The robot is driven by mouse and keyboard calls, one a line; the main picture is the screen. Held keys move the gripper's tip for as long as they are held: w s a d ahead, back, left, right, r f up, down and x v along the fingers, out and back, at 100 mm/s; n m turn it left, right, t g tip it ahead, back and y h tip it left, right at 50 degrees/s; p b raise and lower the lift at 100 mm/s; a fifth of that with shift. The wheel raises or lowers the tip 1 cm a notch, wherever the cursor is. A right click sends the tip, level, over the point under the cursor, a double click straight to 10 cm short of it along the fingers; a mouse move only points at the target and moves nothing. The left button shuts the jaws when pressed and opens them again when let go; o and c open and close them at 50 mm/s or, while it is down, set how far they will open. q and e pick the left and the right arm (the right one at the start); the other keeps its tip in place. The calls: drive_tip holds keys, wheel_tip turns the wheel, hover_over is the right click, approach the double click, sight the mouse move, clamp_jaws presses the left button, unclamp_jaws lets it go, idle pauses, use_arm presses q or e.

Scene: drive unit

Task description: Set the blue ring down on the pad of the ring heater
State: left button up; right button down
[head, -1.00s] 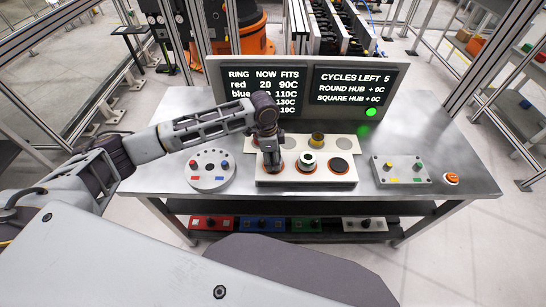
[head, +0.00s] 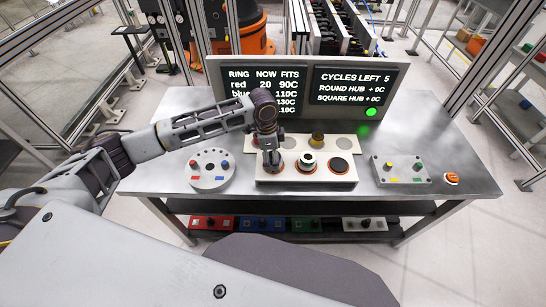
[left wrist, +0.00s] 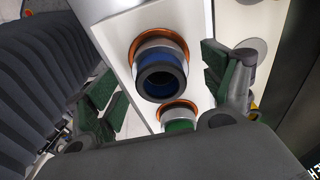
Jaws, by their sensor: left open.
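The ring heater appears to be the white block (head: 306,182) on the table, with orange-rimmed round seats. In the left wrist view a blue ring (left wrist: 162,82), dark at its near rim, sits on the nearest orange-rimmed seat (left wrist: 137,44), with a silver band around its base. My left gripper (head: 270,157) is above the block's left seat. In the left wrist view its green-padded fingers (left wrist: 162,78) are spread wide on either side of the ring, and gaps show between them and it. My right gripper is not in view.
A second seat with a green part (left wrist: 180,125) is close to the ring. A round white fixture (head: 210,170) stands left of the block, and a button box (head: 400,170) right. A display (head: 307,95) stands behind.

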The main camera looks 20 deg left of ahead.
use_arm(q)
wheel_tip(320, 180, up, 11)
drive_tip(key=a, duration=0.1)
drive_tip(key=shift+s+a, duration=0.15)
idle(0.3)
drive_tip(key=shift+r, duration=0.1)
wheel_tip(320, 180, up, 8)
drive_tip(key=p, duration=0.5)
idle(1.0)
idle(0.3)
